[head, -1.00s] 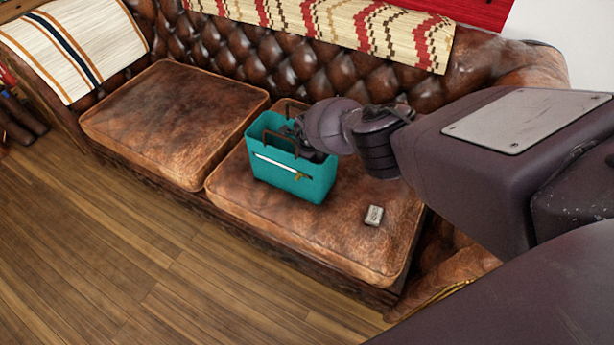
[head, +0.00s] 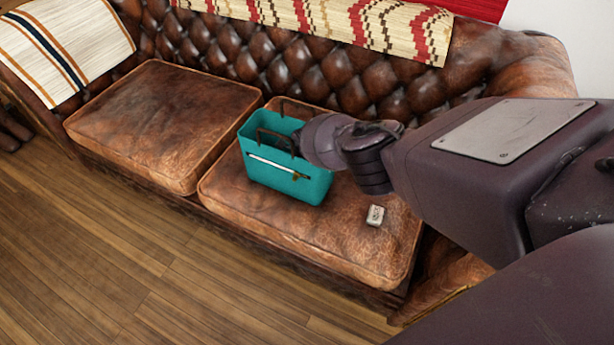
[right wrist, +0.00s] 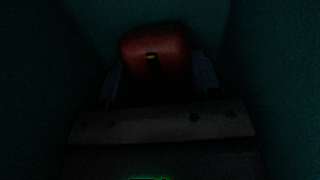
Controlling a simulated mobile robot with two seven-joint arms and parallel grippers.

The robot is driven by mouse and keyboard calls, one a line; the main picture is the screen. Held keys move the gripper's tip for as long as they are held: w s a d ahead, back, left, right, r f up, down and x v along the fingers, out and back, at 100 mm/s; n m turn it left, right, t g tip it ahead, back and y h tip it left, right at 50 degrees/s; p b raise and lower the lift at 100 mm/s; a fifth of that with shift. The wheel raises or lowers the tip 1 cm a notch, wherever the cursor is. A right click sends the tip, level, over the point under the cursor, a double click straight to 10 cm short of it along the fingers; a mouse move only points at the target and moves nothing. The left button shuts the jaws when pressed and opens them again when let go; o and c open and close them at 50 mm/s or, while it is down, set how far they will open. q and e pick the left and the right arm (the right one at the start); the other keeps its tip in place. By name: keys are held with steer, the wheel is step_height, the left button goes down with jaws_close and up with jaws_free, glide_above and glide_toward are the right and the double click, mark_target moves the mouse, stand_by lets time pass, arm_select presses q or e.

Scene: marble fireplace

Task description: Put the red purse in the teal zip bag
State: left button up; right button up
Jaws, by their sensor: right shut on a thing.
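The teal zip bag (head: 290,182) stands upright on the right seat cushion of the sofa, with its top open and brown handles raised. My right arm reaches over its right rim, and the gripper is down inside the bag, hidden in the head view. In the dark right wrist view, teal walls surround my right gripper (right wrist: 160,82). It is shut on the red purse (right wrist: 155,50), which shows a small yellowish clasp between the fingers. I cannot tell whether the purse touches the bag's floor. My left gripper is not in view.
A small pale box (head: 375,215) lies on the cushion to the right of the bag. The left seat cushion (head: 160,120) is empty. A striped cloth (head: 65,50) hangs over the left armrest and a patterned throw (head: 370,25) over the backrest.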

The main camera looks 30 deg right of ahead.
steer(key=shift+f, duration=0.25)
steer(key=o, duration=1.1)
steer(key=shift+r, duration=0.1)
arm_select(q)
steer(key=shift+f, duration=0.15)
arm_select(e)
steer(key=shift+r, duration=0.2)
arm_select(q)
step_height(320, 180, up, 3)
steer(key=p, duration=0.5)
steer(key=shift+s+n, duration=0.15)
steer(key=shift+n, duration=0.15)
arm_select(e)
step_height(320, 180, up, 12)
